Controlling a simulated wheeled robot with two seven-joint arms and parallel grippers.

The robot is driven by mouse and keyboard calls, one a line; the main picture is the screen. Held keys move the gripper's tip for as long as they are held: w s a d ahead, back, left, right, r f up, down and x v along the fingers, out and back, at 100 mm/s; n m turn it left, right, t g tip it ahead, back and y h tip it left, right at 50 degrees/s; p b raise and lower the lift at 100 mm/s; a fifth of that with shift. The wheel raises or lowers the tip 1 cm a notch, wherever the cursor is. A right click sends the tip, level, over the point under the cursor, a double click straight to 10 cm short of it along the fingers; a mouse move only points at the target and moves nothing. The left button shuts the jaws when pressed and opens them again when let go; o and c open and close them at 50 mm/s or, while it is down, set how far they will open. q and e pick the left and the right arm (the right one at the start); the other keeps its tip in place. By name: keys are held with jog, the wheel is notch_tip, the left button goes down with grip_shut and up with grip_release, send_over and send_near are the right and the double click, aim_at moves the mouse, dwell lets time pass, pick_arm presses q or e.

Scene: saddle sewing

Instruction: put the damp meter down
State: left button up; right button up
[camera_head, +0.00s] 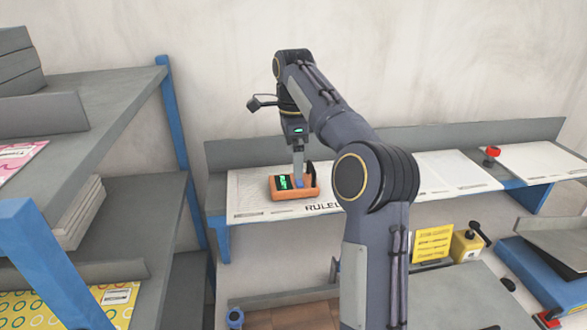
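The damp meter (283,194) is an orange block with a dark face and a lit green screen. It is over the white ruled sheet on the back shelf, upright, and looks to be resting on it or very close above it. My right gripper (299,180) points straight down at the meter's right half, with a grey finger against it. The other finger is not clearly seen, so I cannot tell whether the grip is closed. My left gripper is out of view.
The grey shelf (228,219) has a raised back edge and more white sheets to the right. A red-topped knob (492,153) stands there. A grey rack with blue posts (174,125) is close on the left. A yellow block (466,246) sits lower right.

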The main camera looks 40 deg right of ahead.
jog(key=shift+r, duration=0.4)
jog(key=shift+s+a+r, duration=0.1)
jog(key=s+a+f+n+t+y, duration=0.2)
jog(key=s+a+f+n, duration=0.5)
jog(key=s+a+n, duration=0.4)
jog(key=s+a+f+n+t+y, duration=0.1)
jog(key=s+a+f+n+t, duration=0.2)
jog(key=s+a+f+n, duration=0.4)
jog(key=s+a+n, duration=0.4)
jog(key=s, duration=0.4)
jog(key=shift+s+f+t+y, duration=0.15)
jog(key=shift+s+t+y, duration=0.15)
jog(key=shift+s+y, duration=0.1)
